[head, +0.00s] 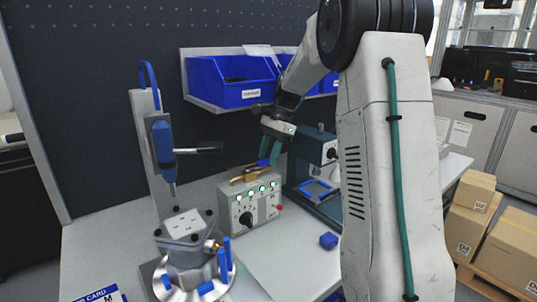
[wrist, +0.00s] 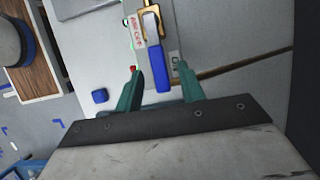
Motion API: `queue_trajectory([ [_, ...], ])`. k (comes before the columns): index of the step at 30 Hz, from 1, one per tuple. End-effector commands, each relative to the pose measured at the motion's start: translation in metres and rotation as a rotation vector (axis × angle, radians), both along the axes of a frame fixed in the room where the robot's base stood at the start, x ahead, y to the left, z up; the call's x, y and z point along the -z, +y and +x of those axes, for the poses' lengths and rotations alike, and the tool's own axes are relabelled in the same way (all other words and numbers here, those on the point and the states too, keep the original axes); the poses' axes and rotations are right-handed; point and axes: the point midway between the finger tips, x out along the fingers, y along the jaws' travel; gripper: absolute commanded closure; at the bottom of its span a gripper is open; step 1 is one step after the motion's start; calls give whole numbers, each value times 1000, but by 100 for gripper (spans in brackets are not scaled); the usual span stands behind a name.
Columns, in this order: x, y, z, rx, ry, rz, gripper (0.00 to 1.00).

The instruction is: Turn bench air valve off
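The bench air valve has a brass body (head: 243,178), seen in the head view behind the top of a grey control box (head: 250,208). Its blue lever (wrist: 158,62) points from the brass body (wrist: 151,6) down between my fingers in the wrist view. A white tag with red lettering (wrist: 137,30) hangs beside it. My gripper (wrist: 160,70) is open, with one green finger on each side of the lever and gaps showing on both sides. In the head view my gripper (head: 268,152) is at the lever, partly covering it.
A teal press (head: 318,150) stands close right of the control box. A clamped housing (head: 185,225) and a hanging blue driver (head: 162,137) are at left. Blue bins (head: 232,82) sit on a shelf behind. A small blue block (head: 328,240) lies on the otherwise clear front bench.

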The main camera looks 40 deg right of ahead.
Motion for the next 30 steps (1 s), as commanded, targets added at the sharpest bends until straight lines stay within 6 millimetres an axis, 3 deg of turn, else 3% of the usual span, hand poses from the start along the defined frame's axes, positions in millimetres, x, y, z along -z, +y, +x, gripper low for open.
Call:
queue_trajectory([
  [8, 2, 0, 0, 0, 0, 0, 61],
  [12, 2, 0, 0, 0, 0, 0, 97],
  [13, 2, 0, 0, 0, 0, 0, 100],
  [23, 2, 0, -2, 28, 1, 0, 100],
  [30, 2, 1, -12, 148, 1, 0, 100],
])
